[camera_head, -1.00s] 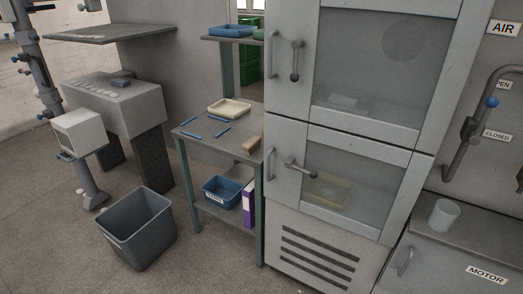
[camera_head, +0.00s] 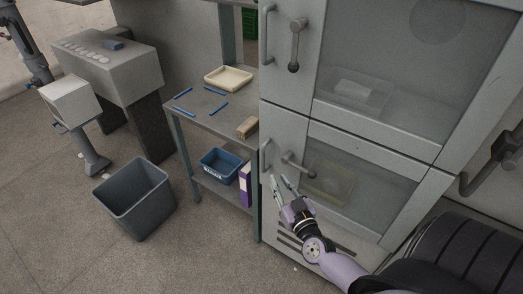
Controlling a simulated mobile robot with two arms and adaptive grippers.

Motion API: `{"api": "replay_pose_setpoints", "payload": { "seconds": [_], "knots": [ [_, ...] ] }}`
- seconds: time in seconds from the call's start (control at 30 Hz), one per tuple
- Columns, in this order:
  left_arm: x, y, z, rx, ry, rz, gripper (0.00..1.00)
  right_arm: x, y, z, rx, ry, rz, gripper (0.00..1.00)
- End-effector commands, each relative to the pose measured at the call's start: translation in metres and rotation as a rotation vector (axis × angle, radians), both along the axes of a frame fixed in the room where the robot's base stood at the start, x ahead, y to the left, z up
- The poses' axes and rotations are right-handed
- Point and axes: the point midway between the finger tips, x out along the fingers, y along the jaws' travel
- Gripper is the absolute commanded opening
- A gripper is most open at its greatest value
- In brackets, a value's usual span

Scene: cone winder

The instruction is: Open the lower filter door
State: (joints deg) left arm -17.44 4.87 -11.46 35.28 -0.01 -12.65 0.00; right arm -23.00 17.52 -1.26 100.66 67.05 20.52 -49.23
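The lower filter door (camera_head: 385,190) is a grey framed door with a window, and it looks shut. A yellowish tray (camera_head: 328,181) shows behind its glass. A dark lever handle with a round knob (camera_head: 286,160) sits near its left side. A vertical bar handle (camera_head: 266,156) is at the cabinet's left edge beside it. My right gripper (camera_head: 281,183) is in front of the door's lower left, just below the lever and bar handles. Its two fingers are apart with nothing seen between them. I cannot tell whether it touches the door. My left gripper is not in view.
The upper door (camera_head: 395,68) with its own handles is above and looks shut. A side table (camera_head: 213,118) with a cream tray (camera_head: 228,77) and blue sticks stands close on the left. A grey bin (camera_head: 134,196) is on the floor. Open floor lies in front.

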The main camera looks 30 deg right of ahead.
Motion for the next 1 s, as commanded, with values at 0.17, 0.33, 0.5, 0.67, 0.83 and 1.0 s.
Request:
{"api": "replay_pose_setpoints", "payload": {
  "seconds": [0.17, 0.33, 0.5, 0.67, 0.83, 1.0],
  "knots": [
    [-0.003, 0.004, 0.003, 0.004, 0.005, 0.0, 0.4, 0.041, -0.008, 0.001, -0.001, -0.002, 0.001, 0.2],
    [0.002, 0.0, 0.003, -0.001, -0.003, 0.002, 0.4, 0.077, -0.016, 0.001, -0.002, -0.003, 0.0, 0.2],
    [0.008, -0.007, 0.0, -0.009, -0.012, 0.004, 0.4, 0.108, -0.022, 0.0, -0.001, -0.001, 0.0, 0.2],
    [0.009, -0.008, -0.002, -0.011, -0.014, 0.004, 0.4, 0.126, -0.025, -0.001, -0.001, 0.0, 0.002, 0.2],
    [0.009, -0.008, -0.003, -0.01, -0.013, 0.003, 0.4, 0.134, -0.027, 0.0, 0.0, 0.001, 0.001, 0.2],
    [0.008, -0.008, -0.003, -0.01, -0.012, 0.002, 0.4, 0.135, -0.027, 0.0, 0.0, 0.002, 0.001, 0.2]
  ]
}}
